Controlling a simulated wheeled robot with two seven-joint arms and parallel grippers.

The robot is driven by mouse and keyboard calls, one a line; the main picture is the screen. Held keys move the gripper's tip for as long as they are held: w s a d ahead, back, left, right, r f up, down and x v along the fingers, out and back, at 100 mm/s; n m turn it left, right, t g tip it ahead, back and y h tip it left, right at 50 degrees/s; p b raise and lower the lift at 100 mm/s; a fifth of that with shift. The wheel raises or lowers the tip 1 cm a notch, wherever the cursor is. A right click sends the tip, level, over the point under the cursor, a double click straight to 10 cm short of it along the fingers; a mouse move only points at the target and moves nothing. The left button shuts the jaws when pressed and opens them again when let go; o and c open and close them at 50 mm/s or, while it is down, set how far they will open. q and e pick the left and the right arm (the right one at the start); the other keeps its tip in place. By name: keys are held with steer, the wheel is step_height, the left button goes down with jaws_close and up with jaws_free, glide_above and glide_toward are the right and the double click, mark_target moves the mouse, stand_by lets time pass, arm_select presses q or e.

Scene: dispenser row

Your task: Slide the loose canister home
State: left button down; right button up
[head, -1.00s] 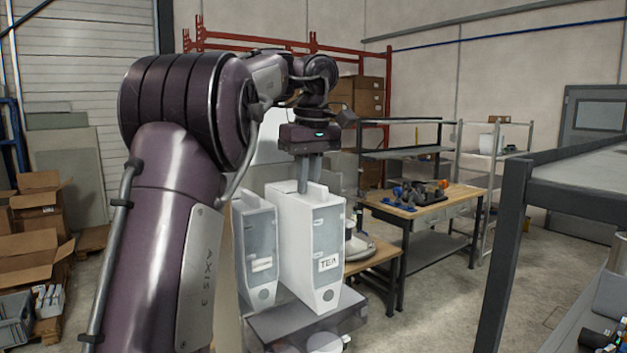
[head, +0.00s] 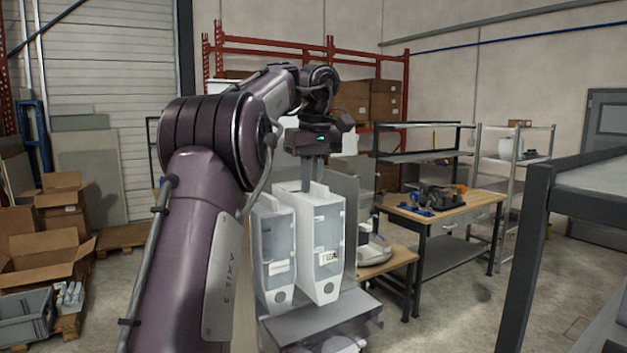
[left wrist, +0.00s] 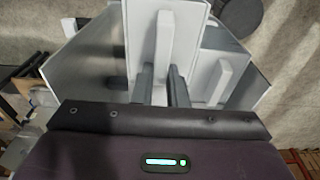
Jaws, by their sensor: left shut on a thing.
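The white canister marked TEA (head: 327,230) stands upright with a grey window in its front. My left gripper (head: 312,186) is above it, pointing down, shut on its top handle. In the left wrist view the left gripper (left wrist: 162,88) has its two fingers on either side of the pale upright handle (left wrist: 164,45). A second, similar canister (head: 274,245) stands close beside it on the left. A grey dispenser base (head: 318,322) juts out below them. The seat under the TEA canister is hidden. My right gripper is not in view.
A wooden-topped workbench (head: 450,207) with tools stands at the right behind. A small wooden table (head: 385,268) is just right of the canisters. A dark-framed shelf post (head: 525,255) rises at the right. Open cardboard boxes (head: 48,258) lie at the far left.

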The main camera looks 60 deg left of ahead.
arm_select(q)
steer(key=shift+a+f, duration=0.75)
steer(key=shift+d, duration=0.1)
steer(key=shift+f, duration=0.45)
steer(key=c, duration=1.4)
jaws_free()
steer(key=shift+o, duration=0.2)
steer(key=r, duration=0.5)
steer(key=d+r, duration=0.1)
steer(key=r, duration=0.1)
steer(key=shift+r, duration=0.35)
